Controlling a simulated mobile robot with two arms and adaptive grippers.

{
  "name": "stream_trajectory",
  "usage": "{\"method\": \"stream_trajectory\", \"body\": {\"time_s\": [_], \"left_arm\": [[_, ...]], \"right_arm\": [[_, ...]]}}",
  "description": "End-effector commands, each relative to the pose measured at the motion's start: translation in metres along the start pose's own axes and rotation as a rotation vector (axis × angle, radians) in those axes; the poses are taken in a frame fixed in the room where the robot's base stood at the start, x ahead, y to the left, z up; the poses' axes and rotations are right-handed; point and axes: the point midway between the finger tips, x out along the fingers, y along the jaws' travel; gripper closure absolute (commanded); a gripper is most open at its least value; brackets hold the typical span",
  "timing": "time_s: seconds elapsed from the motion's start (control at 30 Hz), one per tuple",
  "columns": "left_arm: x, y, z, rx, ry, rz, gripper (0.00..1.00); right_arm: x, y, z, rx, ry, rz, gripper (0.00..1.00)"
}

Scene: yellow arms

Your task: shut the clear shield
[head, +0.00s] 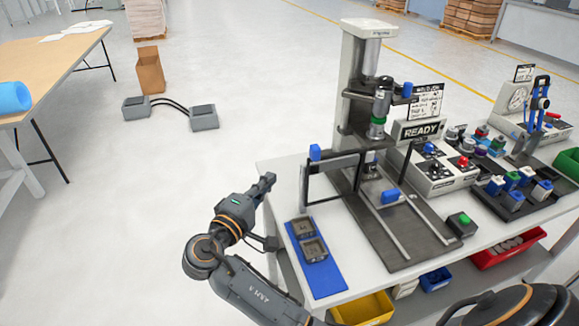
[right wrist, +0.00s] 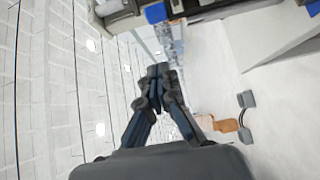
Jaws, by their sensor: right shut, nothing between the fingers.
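The press (head: 365,90) stands on the white bench. A dark-framed panel with a see-through middle, which looks like the clear shield (head: 334,162), stands upright at the press's left side. It sticks out to the left, and a blue block (head: 315,152) sits at its outer top corner. The press front looks uncovered. My right gripper (head: 268,182) is left of the shield, apart from it, off the bench's left edge. Its fingers also show in the right wrist view (right wrist: 158,82), shut and empty. My left gripper is out of view.
A blue mat (head: 325,275) with two grey trays lies at the bench's front left. A READY box (head: 422,130) and a control panel stand right of the press. A green-button box (head: 462,224) is at the front. Open floor lies left of the bench.

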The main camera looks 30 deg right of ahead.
Motion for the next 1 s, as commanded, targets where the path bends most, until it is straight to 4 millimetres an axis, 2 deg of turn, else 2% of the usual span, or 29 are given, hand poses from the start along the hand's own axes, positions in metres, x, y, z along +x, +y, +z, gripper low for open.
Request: {"method": "stream_trajectory", "body": {"time_s": [0.17, 0.5, 0.7, 1.0], "left_arm": [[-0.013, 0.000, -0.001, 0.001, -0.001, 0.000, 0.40], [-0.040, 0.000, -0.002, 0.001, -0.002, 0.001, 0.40], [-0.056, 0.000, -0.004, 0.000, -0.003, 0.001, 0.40], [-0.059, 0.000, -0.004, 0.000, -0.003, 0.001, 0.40]], "right_arm": [[0.028, 0.004, 0.001, -0.003, -0.003, 0.002, 1.00], [0.100, 0.004, 0.002, 0.000, -0.003, -0.001, 1.00], [0.117, 0.002, 0.023, -0.001, -0.001, -0.003, 1.00], [0.124, -0.002, 0.030, 0.001, 0.000, -0.005, 1.00]]}}
